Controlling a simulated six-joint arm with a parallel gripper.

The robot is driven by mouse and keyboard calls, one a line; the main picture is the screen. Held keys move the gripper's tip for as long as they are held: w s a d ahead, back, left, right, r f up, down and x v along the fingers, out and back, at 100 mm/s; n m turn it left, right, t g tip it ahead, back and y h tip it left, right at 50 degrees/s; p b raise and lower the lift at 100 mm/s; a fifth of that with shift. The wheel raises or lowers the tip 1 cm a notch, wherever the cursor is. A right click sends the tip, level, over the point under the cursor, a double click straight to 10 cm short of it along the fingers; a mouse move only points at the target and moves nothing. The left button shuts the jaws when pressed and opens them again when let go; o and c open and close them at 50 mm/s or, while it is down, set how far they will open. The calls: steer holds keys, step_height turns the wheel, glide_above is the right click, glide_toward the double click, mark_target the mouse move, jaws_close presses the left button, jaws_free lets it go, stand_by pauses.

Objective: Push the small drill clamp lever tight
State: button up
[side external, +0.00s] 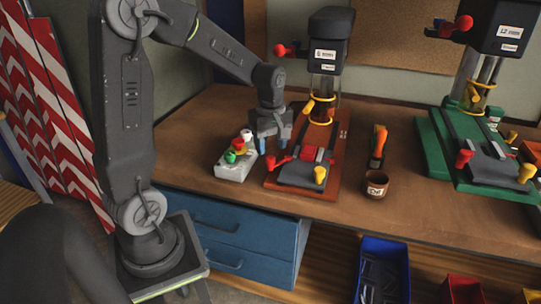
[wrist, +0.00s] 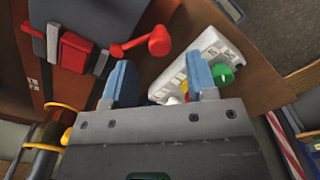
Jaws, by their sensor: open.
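The small drill (side external: 315,100) stands on an orange-brown base at the middle of the bench. Its clamp has a red block (side external: 310,153) and a red-knobbed lever (side external: 272,161) sticking out to the left. In the wrist view the red lever (wrist: 150,42) lies just beyond my left finger, and the red clamp block (wrist: 75,52) is left of it. My gripper (side external: 269,150) is low beside the clamp, between it and the button box. In the wrist view my gripper's blue fingers (wrist: 160,85) are apart with nothing held between them. I cannot tell whether a finger touches the lever.
A pale button box (side external: 236,168) with red, green and white knobs sits close left of my gripper. A brown cup (side external: 376,184) and an orange-handled tool (side external: 379,142) stand right of the small drill. A larger green-based drill (side external: 435,155) is further right. Bare bench lies in front.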

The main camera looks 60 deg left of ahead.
mark_target(270, 157)
steer(key=shift+f, duration=1.95)
steer(key=shift+c, duration=0.3)
jaws_close()
